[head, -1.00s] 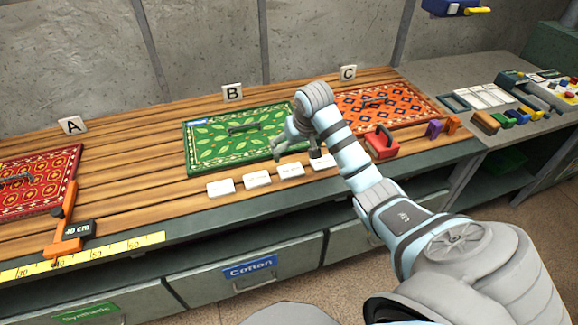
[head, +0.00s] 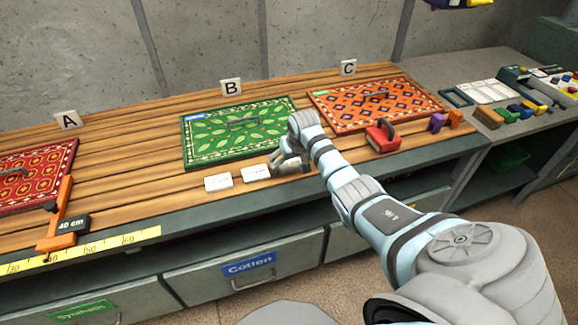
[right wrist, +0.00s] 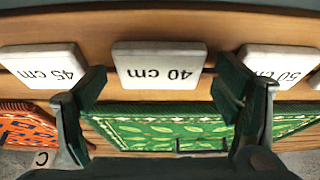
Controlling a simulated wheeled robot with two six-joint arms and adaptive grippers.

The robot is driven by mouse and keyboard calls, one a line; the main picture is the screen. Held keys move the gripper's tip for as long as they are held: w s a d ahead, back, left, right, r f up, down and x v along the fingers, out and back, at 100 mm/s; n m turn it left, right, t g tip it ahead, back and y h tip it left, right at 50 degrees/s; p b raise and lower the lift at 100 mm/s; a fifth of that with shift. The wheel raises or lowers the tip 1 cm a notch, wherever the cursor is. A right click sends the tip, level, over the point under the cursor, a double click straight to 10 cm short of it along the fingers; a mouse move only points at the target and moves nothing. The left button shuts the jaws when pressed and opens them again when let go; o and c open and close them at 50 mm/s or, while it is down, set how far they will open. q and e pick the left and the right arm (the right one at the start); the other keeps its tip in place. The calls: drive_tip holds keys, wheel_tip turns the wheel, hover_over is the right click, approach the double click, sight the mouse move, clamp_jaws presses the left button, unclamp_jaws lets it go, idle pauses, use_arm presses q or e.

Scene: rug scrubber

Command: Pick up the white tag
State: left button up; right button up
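Several white tags lie in a row along the front of the wooden bench. In the right wrist view the text is upside down: a "40 cm" tag (right wrist: 158,65) is in the middle, a "45 cm" tag (right wrist: 42,66) at left, and a partly covered tag (right wrist: 278,62) at right. My right gripper (right wrist: 160,88) is open and empty, its fingers spread on either side of the "40 cm" tag's near edge. In the head view my right gripper (head: 284,164) is low over the row, hiding some tags; two tags (head: 218,183) (head: 256,173) show to its left. My left gripper is not in view.
A green leaf-patterned rug (head: 215,150) lies behind the tags, with an orange rug (head: 350,115) and a red rug (head: 35,180) to either side. A red handled block (head: 383,138) stands right of my arm. An orange gauge reading "40 cm" (head: 72,223) stands at left.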

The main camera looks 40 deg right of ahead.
drive_tip(key=c, duration=0.7)
drive_tip(key=shift+o, duration=0.2)
drive_tip(key=shift+r, duration=0.15)
